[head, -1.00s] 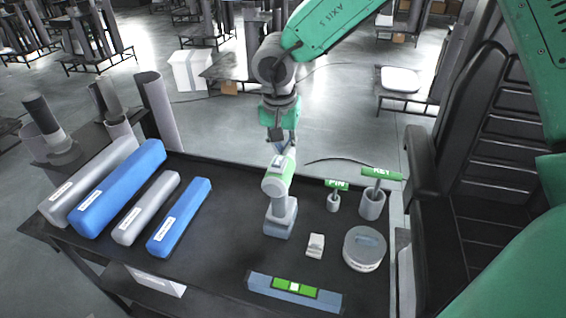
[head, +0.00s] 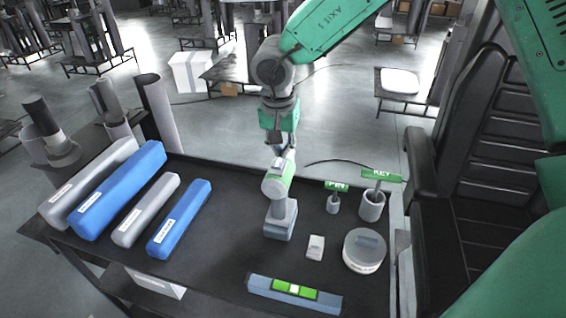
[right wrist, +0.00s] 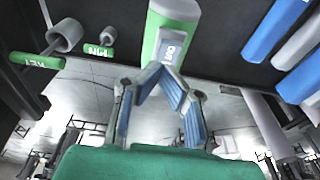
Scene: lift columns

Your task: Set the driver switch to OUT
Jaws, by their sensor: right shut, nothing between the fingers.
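The driver (head: 280,205) stands upright on the dark table, with a grey base and a green and white head. A small light switch piece (head: 281,166) shows on top of its head. In the right wrist view the driver (right wrist: 172,22) is at top centre, with a white labelled patch (right wrist: 170,51) on its green end; its letters are not clearly readable. My right gripper (head: 281,151) is just behind and above the driver's head. Its fingers (right wrist: 164,72) are shut and empty, tips close to the patch; I cannot tell whether they touch. My left gripper is out of view.
Blue and grey bars (head: 120,188) lie at the left. A PIN holder (head: 333,204), a KEY holder (head: 372,206), a round grey container (head: 364,252) and a small white block (head: 315,247) stand right of the driver. A level (head: 294,294) lies at the front edge.

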